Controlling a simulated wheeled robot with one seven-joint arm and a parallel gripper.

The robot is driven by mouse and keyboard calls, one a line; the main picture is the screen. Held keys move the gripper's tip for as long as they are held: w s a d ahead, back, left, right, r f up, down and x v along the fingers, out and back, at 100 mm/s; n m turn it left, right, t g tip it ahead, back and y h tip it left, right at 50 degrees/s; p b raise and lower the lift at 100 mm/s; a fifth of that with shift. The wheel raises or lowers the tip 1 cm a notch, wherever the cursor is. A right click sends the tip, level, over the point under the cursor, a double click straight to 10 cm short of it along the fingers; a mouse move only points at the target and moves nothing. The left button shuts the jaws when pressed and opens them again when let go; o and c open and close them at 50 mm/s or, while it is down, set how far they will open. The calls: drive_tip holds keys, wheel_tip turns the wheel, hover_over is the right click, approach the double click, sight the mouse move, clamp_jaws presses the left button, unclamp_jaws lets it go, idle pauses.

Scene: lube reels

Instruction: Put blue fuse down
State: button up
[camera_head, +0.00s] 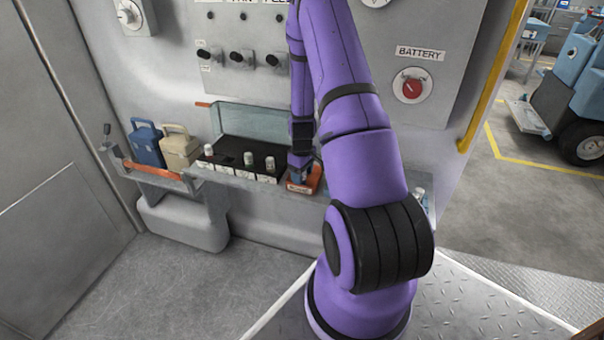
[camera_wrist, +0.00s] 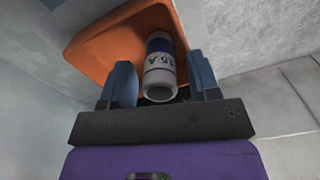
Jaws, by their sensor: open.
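The blue fuse (camera_wrist: 160,66) is a white cylinder with a blue band marked "15 A". In the wrist view it lies in or on an orange tray (camera_wrist: 98,48), between the two fingers of my gripper (camera_wrist: 163,84). The fingers are open, with a gap visible on either side of the fuse. In the head view the orange tray (camera_head: 304,184) sits on the shelf below the panel, and my arm hides the fuse and most of my gripper there.
A black fuse holder (camera_head: 236,158) with several white fuses stands left of the orange tray. A tan case (camera_head: 180,150) and a blue case (camera_head: 146,146) stand further left. The grey panel (camera_head: 240,90) with knobs rises close behind. The floor in front is clear.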

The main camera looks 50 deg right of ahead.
drive_tip(key=shift+r, duration=0.1)
wheel_tip(320, 180, up, 12)
drive_tip(key=s+a+r+t, duration=0.1)
drive_tip(key=a+r, duration=0.7)
drive_tip(key=r, duration=0.3)
drive_tip(key=a+r+t, duration=0.1)
drive_tip(key=a+r, duration=0.7)
drive_tip(key=r, duration=0.3)
drive_tip(key=s+a+r+t, duration=0.1)
drive_tip(key=s+a+r, duration=0.4)
drive_tip(key=s+a, duration=0.2)
drive_tip(key=s+a+r+m+t, duration=0.1)
drive_tip(key=s+a+r, duration=0.4)
drive_tip(key=s, duration=0.5)
drive_tip(key=shift+s+a+r+m+t, duration=0.35)
drive_tip(key=shift+a+t, duration=0.25)
drive_tip(key=shift+a, duration=0.3)
